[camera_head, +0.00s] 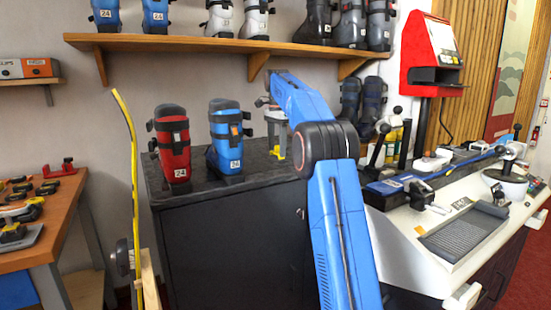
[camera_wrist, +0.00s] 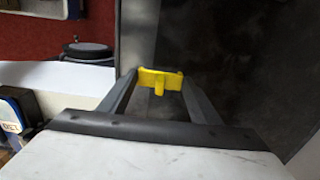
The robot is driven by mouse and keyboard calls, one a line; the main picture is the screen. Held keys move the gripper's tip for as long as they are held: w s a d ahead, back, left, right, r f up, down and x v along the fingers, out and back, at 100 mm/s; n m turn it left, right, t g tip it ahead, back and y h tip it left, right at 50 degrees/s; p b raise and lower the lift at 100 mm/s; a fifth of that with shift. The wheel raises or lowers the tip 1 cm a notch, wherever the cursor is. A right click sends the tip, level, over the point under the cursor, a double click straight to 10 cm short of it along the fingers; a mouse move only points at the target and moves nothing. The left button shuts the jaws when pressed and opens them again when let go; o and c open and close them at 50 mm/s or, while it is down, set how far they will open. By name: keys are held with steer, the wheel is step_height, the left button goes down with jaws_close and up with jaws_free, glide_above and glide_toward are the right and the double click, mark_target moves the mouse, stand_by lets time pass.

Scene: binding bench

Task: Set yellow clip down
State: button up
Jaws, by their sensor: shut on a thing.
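The yellow clip (camera_wrist: 160,84) is between the two grey fingertips of my gripper (camera_wrist: 158,82) in the wrist view. My gripper is shut on it. In the head view my gripper (camera_head: 278,135) points down over the rear right of the dark cabinet top (camera_head: 248,166), and the yellow clip (camera_head: 281,153) shows at its lower end. The clip is low over the dark top; I cannot tell whether it touches it. My blue arm hides part of the cabinet top to the right.
A red boot (camera_head: 174,148) and a blue boot (camera_head: 226,138) stand on the cabinet top, left of my gripper. A shelf (camera_head: 210,43) with boots hangs above. A white bench (camera_head: 405,245) with tools is at right. Bare top lies around the blue boot.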

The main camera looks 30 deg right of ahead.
mark_target(277, 152)
steer(key=shift+f, duration=2.15)
steer(key=shift+f, duration=0.15)
steer(key=o, duration=1)
steer(key=shift+o, duration=0.2)
step_height(277, 152, up, 12)
steer(key=shift+f, duration=0.25)
steer(key=shift+r, duration=0.4)
steer(key=shift+s, duration=0.1)
